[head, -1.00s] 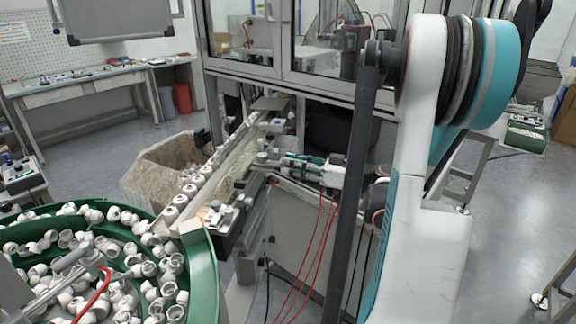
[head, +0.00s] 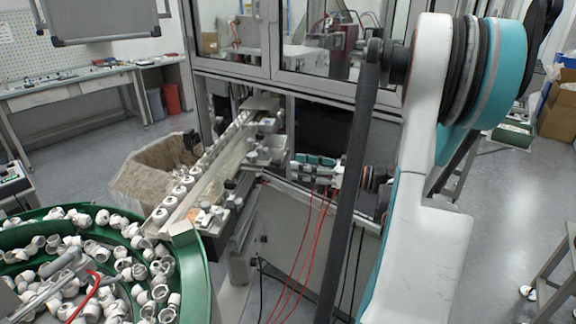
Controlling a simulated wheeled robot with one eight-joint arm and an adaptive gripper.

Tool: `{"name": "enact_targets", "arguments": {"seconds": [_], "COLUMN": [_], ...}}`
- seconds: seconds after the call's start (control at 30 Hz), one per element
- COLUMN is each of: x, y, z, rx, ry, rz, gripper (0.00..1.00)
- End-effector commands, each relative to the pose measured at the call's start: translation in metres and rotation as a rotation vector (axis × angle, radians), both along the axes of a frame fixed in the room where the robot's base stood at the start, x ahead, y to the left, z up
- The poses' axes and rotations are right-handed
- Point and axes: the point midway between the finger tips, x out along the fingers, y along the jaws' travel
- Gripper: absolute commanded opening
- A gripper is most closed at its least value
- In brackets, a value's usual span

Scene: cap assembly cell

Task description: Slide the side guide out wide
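The feed track (head: 210,163) slopes from the green bowl up to the cabinet, with a row of white caps (head: 181,190) along its left side. A long pale rail, which looks like the side guide (head: 222,165), runs along the right of the caps. Small white blocks and fittings (head: 262,156) sit along its right edge. My gripper (head: 318,174) seems to be at the end of my wrist, right of these fittings and apart from them. It is small, partly hidden by my arm and mixed with the hoses behind, so its fingers are unclear.
A green bowl (head: 204,270) full of loose white caps stands at the lower left. A brown bin (head: 140,178) is left of the track. Red hoses (head: 309,235) hang below the fittings. A glazed cabinet (head: 240,72) stands behind.

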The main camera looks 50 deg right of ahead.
Motion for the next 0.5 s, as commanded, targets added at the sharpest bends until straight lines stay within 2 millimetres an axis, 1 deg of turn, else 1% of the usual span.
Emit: {"name": "enact_targets", "arguments": {"seconds": [0.03,0.2,0.33,0.5], "x": [-0.01,-0.038,-0.051,-0.057], "y": [-0.006,-0.019,-0.025,-0.028], "z": [0.0,0.0,0.0,0.0], "rx": [0.0,0.0,0.0,0.0], "ry": [0.0,0.0,0.0,0.0], "rz": [-0.004,-0.003,-0.002,0.0], "gripper": [0.39,0.39,0.39,0.39]}}
